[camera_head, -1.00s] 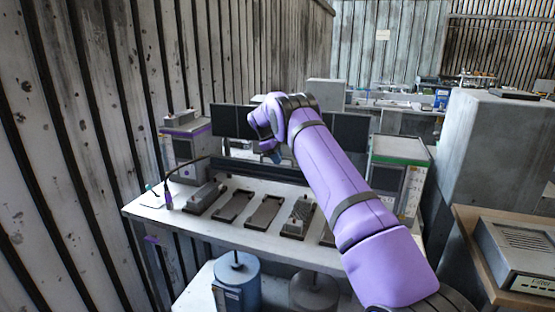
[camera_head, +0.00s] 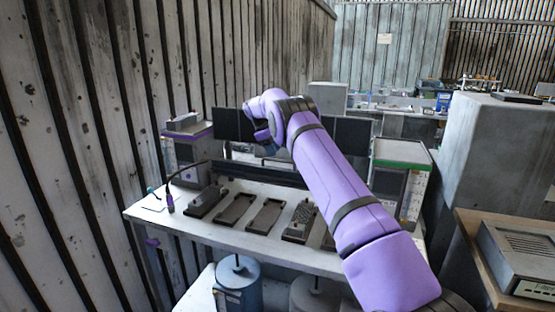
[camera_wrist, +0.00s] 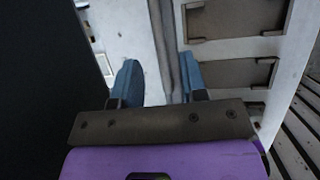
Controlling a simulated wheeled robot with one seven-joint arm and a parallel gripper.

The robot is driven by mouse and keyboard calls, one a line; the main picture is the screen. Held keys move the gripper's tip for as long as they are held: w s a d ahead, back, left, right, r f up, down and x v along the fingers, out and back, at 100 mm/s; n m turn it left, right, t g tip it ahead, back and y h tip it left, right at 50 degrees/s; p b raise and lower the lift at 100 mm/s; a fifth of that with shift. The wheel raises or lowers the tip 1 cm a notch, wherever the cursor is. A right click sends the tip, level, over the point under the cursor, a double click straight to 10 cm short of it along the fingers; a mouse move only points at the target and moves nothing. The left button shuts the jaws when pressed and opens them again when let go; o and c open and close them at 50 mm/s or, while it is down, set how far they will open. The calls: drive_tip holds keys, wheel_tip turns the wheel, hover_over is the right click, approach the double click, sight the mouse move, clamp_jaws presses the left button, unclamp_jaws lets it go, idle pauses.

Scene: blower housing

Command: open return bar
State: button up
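A long dark bar (camera_head: 262,172) runs along the back of the white workbench (camera_head: 225,232), behind a row of dark trays; it looks like the return bar. My gripper (camera_head: 268,147) is above and behind this bar, partly hidden by my purple arm. In the wrist view my gripper (camera_wrist: 160,82) has two blue fingers, apart, with nothing gripped between them. A grey strip (camera_wrist: 172,40) runs lengthwise beyond the fingers, nearer the right one; I cannot tell whether it is the bar or whether a finger touches it.
Dark trays (camera_head: 236,208) fill the bench top; they show at right in the wrist view (camera_wrist: 232,73). Dark monitors (camera_head: 228,124) stand behind. A cable (camera_head: 170,198) rises at left. Blue canister (camera_head: 237,272) in front.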

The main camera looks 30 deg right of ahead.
drive_tip(key=shift+v, duration=2.35)
drive_tip(key=s+a+r+m+t, duration=0.1)
drive_tip(key=s+a+r, duration=0.25)
drive_tip(key=r, duration=0.45)
drive_tip(key=s+a+r+m+t, duration=0.1)
drive_tip(key=s+a+r, duration=0.1)
drive_tip(key=s+r, duration=0.4)
drive_tip(key=s+a+r+m+t+y, duration=0.1)
drive_tip(key=s+a+r, duration=0.35)
drive_tip(key=s, duration=0.35)
drive_tip(key=s+a+r+m+t+y, duration=0.1)
drive_tip(key=s+a+r, duration=0.3)
drive_tip(key=s+r, duration=0.25)
drive_tip(key=s+a+m+t+y, duration=0.1)
drive_tip(key=s+a, duration=0.2)
drive_tip(key=s, duration=0.6)
drive_tip(key=s+a+t, duration=0.1)
drive_tip(key=s+a, duration=0.1)
drive_tip(key=s, duration=0.7)
drive_tip(key=s+a+f+m+t, duration=0.1)
drive_tip(key=s+a+f, duration=0.1)
drive_tip(key=s+f, duration=0.3)
drive_tip(key=s+a+f+m+t, duration=0.1)
drive_tip(key=s+f, duration=0.4)
drive_tip(key=s, duration=0.6)
drive_tip(key=shift+s+a+y, duration=0.4)
drive_tip(key=shift+a, duration=0.25)
